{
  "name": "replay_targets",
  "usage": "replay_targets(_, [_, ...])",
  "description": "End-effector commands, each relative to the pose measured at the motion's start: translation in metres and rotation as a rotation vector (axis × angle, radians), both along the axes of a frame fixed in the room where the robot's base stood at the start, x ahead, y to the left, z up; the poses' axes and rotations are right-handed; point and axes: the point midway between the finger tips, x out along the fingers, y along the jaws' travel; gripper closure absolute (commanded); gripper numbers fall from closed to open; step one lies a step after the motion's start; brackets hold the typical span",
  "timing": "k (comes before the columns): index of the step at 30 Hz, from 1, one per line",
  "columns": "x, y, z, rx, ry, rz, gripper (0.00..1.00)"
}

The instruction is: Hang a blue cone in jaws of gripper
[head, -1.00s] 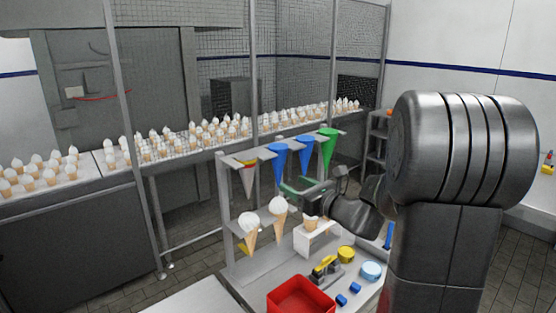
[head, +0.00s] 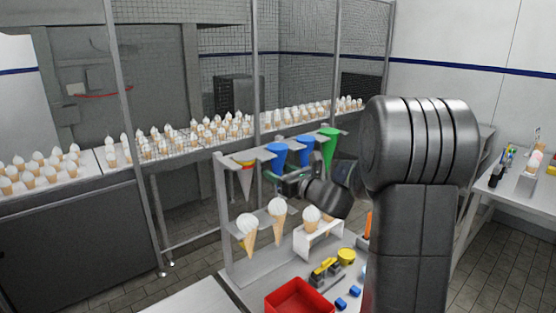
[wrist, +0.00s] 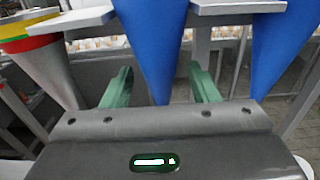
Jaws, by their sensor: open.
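The left blue cone (head: 278,152) hangs point down in the upper shelf of a grey rack. A second blue cone (head: 304,149) hangs to its right. My gripper (head: 281,180) is just below the shelf, at the lower part of the left blue cone. In the wrist view, my gripper's green fingers (wrist: 161,85) are open, one on each side of this blue cone (wrist: 157,45), with visible gaps. The second blue cone (wrist: 280,45) is right of the fingers. I cannot tell how deep the cone sits between the fingers.
A striped cone (head: 246,172) hangs left and a green cone (head: 329,147) right on the same shelf (head: 262,155). Ice cream cones (head: 248,230) stand below. A red tray (head: 298,297) and small coloured parts lie on the table in front.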

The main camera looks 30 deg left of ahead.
Motion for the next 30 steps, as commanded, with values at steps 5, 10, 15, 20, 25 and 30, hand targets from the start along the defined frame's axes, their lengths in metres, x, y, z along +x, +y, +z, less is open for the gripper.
replay_targets(5, [-0.0002, -0.0002, -0.0002, 0.000, 0.000, 0.000, 0.67])
replay_targets(10, [-0.0002, -0.0002, -0.0002, 0.000, 0.000, 0.000, 0.87])
replay_targets(15, [-0.0002, -0.0003, 0.0003, 0.000, 0.000, 0.000, 0.87])
replay_targets(20, [-0.0002, -0.0003, 0.0036, 0.000, 0.000, 0.000, 0.87])
replay_targets(25, [-0.0002, -0.0002, 0.0083, 0.000, 0.000, 0.000, 0.87])
replay_targets(30, [-0.0002, -0.0002, 0.0091, 0.000, 0.001, 0.000, 0.87])
